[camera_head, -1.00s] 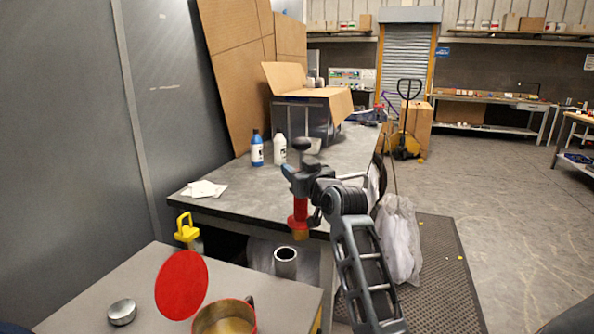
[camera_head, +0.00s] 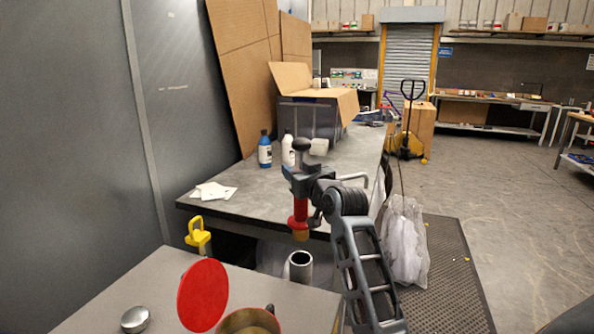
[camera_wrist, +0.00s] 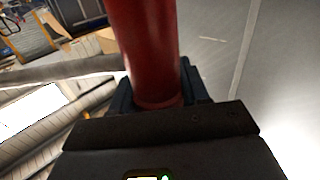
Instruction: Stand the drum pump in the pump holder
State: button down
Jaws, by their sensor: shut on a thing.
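My gripper (camera_head: 301,183) is shut on the drum pump (camera_head: 299,212). The pump hangs about upright, with a dark knob above the jaws and a red body with a brass-coloured lower end below them. In the wrist view the red pump body (camera_wrist: 145,45) rises from between the jaws. In the head view the pump's lower end appears just above the tube's mouth, with a small gap. I cannot tell whether they line up in depth.
The near table (camera_head: 130,290) also bears a pot (camera_head: 248,321) with a round red lid or disc (camera_head: 203,295) beside it, and a metal tin (camera_head: 135,319). A yellow-handled thing (camera_head: 198,236) is at its back edge. Bottles (camera_head: 265,150) and white sheets lie on the bench (camera_head: 235,207) behind.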

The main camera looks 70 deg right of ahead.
aim_at(304, 217)
jog(key=shift+f+b, duration=2)
jog(key=shift+f, duration=0.55)
jog(key=shift+f+b, duration=2.1)
jog(key=shift+f, duration=0.8)
dwell(1.5)
jog(key=c, duration=0.5)
grip_release()
jog(key=shift+f, duration=0.5)
jog(key=shift+r+v, duration=0.15)
jog(key=shift+v, duration=1.8)
jog(key=shift+r+v, duration=0.15)
jog(key=shift+v, duration=1.85)
